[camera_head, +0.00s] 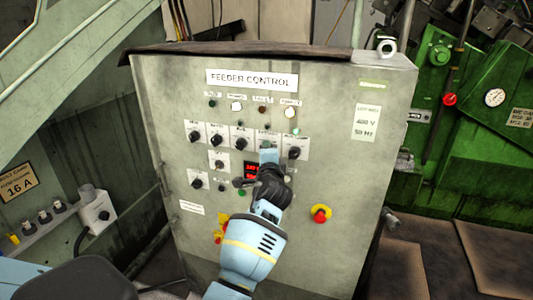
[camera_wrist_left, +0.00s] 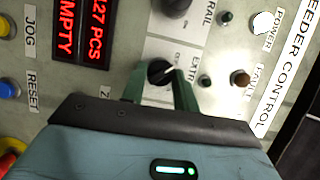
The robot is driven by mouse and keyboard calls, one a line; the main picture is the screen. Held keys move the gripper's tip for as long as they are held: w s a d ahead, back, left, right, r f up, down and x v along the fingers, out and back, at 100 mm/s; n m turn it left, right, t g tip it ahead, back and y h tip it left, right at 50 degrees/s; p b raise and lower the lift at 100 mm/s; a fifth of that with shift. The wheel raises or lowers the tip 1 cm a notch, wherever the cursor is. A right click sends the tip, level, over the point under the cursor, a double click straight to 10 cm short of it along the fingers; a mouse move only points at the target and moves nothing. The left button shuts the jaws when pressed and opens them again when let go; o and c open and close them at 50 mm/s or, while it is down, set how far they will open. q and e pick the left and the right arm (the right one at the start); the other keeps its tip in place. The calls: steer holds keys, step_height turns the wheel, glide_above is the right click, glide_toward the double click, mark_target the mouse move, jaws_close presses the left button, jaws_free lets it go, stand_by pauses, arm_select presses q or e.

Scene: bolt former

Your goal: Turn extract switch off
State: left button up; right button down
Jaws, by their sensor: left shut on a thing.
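The feeder control cabinet (camera_head: 160,110) is a grey box with a row of black rotary switches on plates. In the left wrist view the extract switch (camera_wrist_left: 158,71) is a black knob with a white pointer mark, beside a partly covered label starting "EXTR". My left gripper (camera_wrist_left: 160,88) has its two dark green fingers on either side of this knob and is shut on it. In the head view my left gripper (camera_head: 267,150) is against the panel at the switch row and hides the extract switch. My right gripper is not in view.
Neighbouring rotary switches (camera_head: 294,153) sit close on both sides. A red display (camera_wrist_left: 85,30) shows "127 PCS" and "EMPTY". A red-and-yellow emergency stop (camera_head: 320,214) is at the lower right of the panel. Green machinery (camera_head: 480,150) stands to the right.

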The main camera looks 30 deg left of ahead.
arm_select(q)
steer(key=o, duration=1)
steer(key=shift+c, duration=0.2)
steer(key=v, duration=0.7)
steer(key=shift+s+d, duration=0.25)
steer(key=shift+s, duration=0.05)
